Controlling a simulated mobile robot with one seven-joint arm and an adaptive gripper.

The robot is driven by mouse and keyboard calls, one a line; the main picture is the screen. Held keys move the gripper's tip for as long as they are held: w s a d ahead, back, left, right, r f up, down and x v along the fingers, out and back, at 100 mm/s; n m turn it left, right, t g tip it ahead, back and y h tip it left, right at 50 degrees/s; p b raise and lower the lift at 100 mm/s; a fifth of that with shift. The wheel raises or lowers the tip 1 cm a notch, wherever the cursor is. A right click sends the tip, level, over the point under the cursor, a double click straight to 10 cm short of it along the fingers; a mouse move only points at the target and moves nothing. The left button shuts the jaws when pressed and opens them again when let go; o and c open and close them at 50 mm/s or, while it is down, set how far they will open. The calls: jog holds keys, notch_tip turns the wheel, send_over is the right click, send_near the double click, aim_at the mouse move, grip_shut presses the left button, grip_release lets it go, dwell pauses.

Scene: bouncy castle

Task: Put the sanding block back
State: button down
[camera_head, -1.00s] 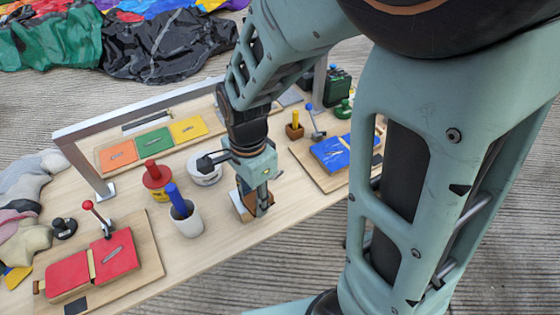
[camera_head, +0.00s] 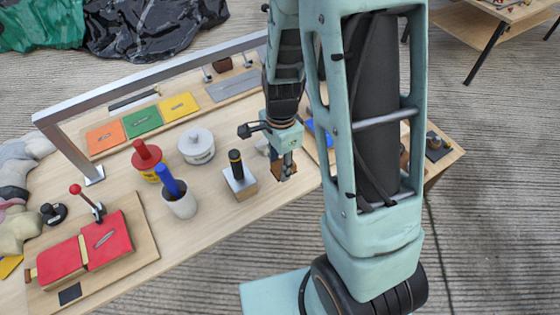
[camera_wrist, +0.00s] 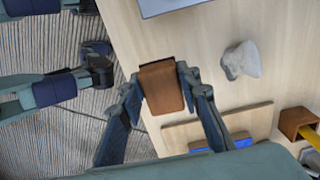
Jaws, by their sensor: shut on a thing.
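The sanding block, a brown block with a dark edge, shows between my fingers in the wrist view (camera_wrist: 162,88). My gripper (camera_head: 286,172) is shut on it over the front part of the wooden table (camera_head: 225,222). In the head view, the sanding block is small and partly hidden by the fingers. Whether it touches the table is hard to tell.
Left of my gripper stands a block with a black handle (camera_head: 238,180). Further left are a white cup with a blue tool (camera_head: 180,202), a red-lidded can (camera_head: 147,160) and a white tub (camera_head: 196,146). A pale lump (camera_wrist: 240,60) lies near the sanding block.

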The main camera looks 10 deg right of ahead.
jog(key=shift+w+d+f, duration=0.25)
jog(key=shift+d+f, duration=0.05)
jog(key=shift+f, duration=0.2)
jog(key=shift+w+d+f, duration=0.1)
jog(key=shift+f, duration=0.8)
jog(key=shift+w+d+f, duration=0.1)
jog(key=shift+f, duration=0.8)
jog(key=shift+f+b, duration=0.15)
jog(key=shift+b, duration=0.25)
jog(key=c, duration=1.4)
grip_release()
jog(key=shift+c, duration=0.2)
notch_tip(320, 180, up, 12)
jog(key=shift+d+r+p, duration=0.1)
jog(key=shift+r+p, duration=0.05)
jog(key=shift+p, duration=0.8)
jog(key=shift+w, duration=0.1)
